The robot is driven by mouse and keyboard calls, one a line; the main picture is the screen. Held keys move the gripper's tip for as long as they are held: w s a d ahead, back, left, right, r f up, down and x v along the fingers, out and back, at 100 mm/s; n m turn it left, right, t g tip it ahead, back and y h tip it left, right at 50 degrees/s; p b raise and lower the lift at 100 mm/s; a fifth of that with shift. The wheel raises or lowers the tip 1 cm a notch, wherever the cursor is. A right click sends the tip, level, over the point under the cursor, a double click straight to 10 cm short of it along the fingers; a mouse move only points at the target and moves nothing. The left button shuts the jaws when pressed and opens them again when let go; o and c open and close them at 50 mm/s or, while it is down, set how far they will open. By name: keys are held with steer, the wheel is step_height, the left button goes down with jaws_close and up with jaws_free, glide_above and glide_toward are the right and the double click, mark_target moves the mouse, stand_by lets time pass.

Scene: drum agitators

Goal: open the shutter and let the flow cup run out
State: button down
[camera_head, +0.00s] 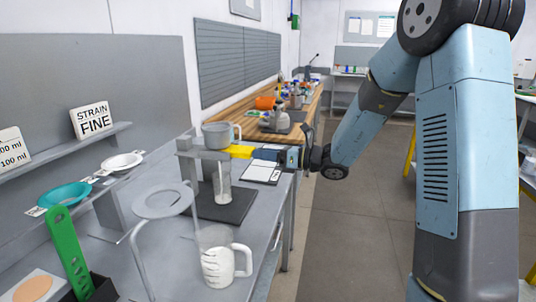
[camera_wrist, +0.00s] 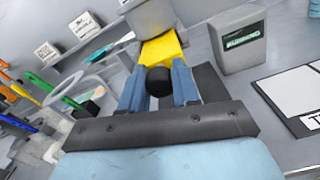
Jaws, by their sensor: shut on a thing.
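The grey flow cup (camera_head: 217,135) with a side handle sits on a grey stand (camera_head: 190,147) over the bench. The yellow shutter (camera_head: 239,152) sticks out to the right beneath the cup; it also shows in the wrist view (camera_wrist: 162,48). My gripper (camera_head: 285,157) is at the shutter's outer end. In the wrist view its blue fingers (camera_wrist: 158,88) close on the shutter's round black knob (camera_wrist: 159,74). A clear tall vessel (camera_head: 222,185) with pale contents stands under the cup. I cannot tell whether liquid is falling into it.
A grey box (camera_wrist: 240,45) has a green display that appears to read "RUNNING". A clear jug (camera_head: 216,265) with white contents stands at the bench front beside a ring stand (camera_head: 162,202). A clipboard (camera_head: 262,171) lies nearby. A "STRAIN FINE" sign (camera_head: 92,121) stands on the shelf.

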steer(key=shift+s, duration=0.15)
steer(key=c, duration=1)
jaws_free()
steer(key=shift+d, duration=0.15)
steer(key=shift+c, duration=0.2)
steer(key=shift+o, duration=1.1)
steer(key=shift+d, duration=0.15)
steer(key=v, duration=1.3)
steer(key=shift+d, duration=0.25)
steer(key=shift+s, duration=0.15)
